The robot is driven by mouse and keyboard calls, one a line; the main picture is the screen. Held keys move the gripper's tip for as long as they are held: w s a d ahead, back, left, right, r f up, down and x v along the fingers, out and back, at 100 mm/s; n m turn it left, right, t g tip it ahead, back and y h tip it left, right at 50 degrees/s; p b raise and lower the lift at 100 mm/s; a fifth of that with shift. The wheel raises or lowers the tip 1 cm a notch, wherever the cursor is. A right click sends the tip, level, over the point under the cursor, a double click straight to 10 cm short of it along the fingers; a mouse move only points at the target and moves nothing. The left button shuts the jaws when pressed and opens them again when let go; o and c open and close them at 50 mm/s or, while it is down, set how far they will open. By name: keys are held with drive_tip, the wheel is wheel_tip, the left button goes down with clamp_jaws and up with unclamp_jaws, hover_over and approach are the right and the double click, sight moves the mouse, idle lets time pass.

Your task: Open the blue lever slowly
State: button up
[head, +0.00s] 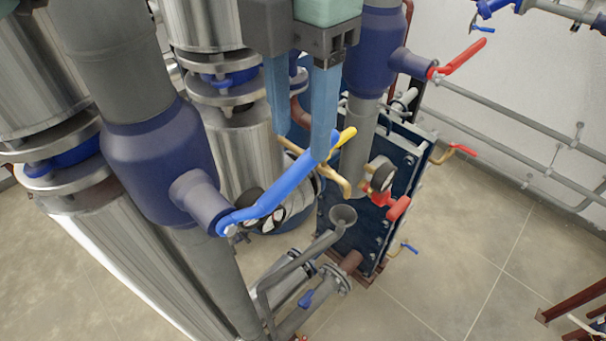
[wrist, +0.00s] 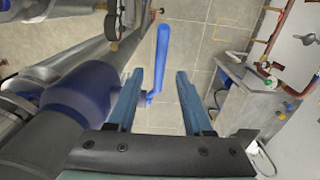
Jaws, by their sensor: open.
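The blue lever (head: 275,196) is mounted on the dark blue valve body (head: 160,160) in the head view. It runs from its pivot up and to the right. My gripper (head: 301,143) is open, with its two light blue fingers pointing down at the lever's upper end. The right finger overlaps the lever's end in the picture; I cannot tell whether they touch. In the wrist view the blue lever (wrist: 161,60) shows beyond the gap between my open fingers, nearer the left one. Nothing is held.
A yellow handle (head: 347,136) and a pressure gauge (head: 382,177) are close to the lever's far end. A red lever (head: 463,56) is at upper right. Large metal-clad pipes (head: 48,60) stand at left.

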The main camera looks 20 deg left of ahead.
sight(300, 160)
wheel_tip(300, 160, down, 6)
drive_tip(key=b, duration=0.3)
clamp_jaws()
drive_tip(key=shift+r, duration=0.1)
idle(1.2)
